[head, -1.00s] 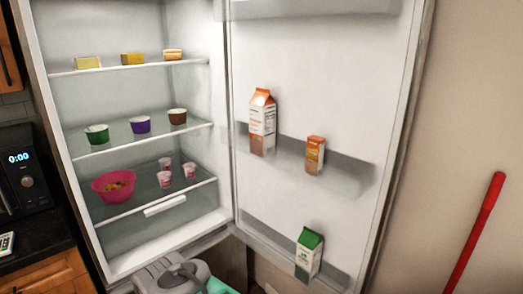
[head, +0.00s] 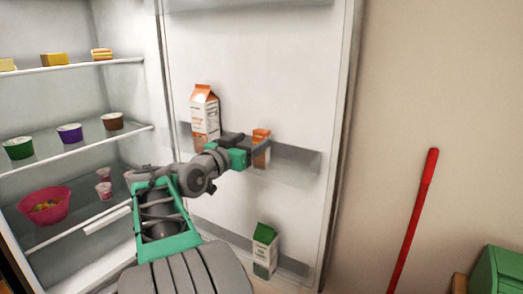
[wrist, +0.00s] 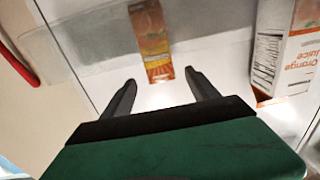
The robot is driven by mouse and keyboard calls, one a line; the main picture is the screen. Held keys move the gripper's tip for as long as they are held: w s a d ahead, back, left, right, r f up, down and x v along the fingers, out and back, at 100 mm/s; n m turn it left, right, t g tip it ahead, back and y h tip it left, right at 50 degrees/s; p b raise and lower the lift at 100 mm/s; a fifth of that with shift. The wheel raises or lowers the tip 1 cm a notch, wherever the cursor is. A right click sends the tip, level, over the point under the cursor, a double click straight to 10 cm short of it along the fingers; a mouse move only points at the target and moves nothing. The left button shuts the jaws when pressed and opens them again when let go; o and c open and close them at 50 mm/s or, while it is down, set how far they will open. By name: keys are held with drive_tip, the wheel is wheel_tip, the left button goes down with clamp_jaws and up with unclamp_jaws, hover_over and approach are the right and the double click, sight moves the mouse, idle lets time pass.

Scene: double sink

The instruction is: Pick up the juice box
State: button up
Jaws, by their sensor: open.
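The juice box, a small orange carton (head: 262,150), stands in the middle shelf of the open fridge door. My gripper partly hides it in the head view. In the wrist view the juice box (wrist: 151,38) shows ahead of my gripper (wrist: 160,77), its near end between the two fingertips. The fingers are apart with nothing held. Whether they reach beside the box or stop short of it, I cannot tell. In the head view my gripper (head: 250,146) is at the height of that shelf.
A taller orange juice carton (head: 204,115) stands left of the box in the same door shelf (head: 296,160). A green-topped carton (head: 264,250) stands in the lower door shelf. Fridge shelves with cups and a pink bowl (head: 44,206) are at left. A red pole (head: 414,220) is at right.

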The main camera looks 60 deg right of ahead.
sight(258, 137)
drive_tip(key=d, duration=0.2)
drive_tip(key=d+p, duration=0.1)
drive_tip(key=d, duration=0.1)
drive_tip(key=d+p, duration=0.1)
drive_tip(key=d, duration=0.1)
drive_tip(key=shift+s, duration=0.3)
clamp_jaws()
